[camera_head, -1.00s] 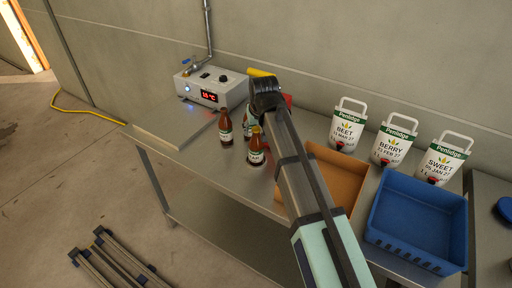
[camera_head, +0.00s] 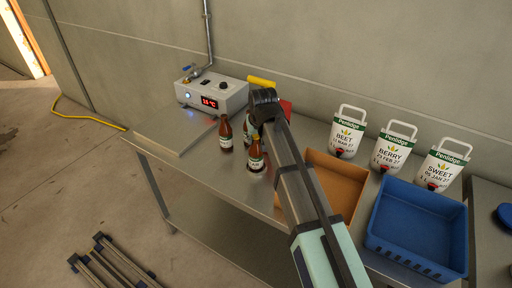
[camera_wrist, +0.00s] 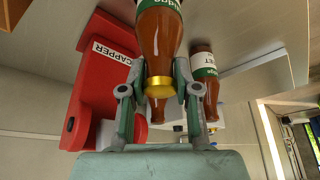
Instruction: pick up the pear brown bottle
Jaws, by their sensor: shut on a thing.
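A brown bottle with a gold cap (camera_wrist: 158,40) is between the fingers of my gripper (camera_wrist: 161,80) in the wrist view, gripped near its neck. Its label is only partly in view, so I cannot read the flavour. In the head view the front brown bottle (camera_head: 256,157) looks like this one, under my wrist; its label is too small to read. My gripper is shut on it. I cannot tell whether its base is off the table. A second brown bottle (camera_head: 226,134) stands to the left. A third (camera_head: 246,134) is partly hidden behind.
A red capper (camera_wrist: 92,85) is close beside my gripper. A grey box with a red display (camera_head: 212,92) stands at the back left. An orange-brown tray (camera_head: 335,183) and a blue crate (camera_head: 418,254) are at right, with several white pouches (camera_head: 347,132) behind.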

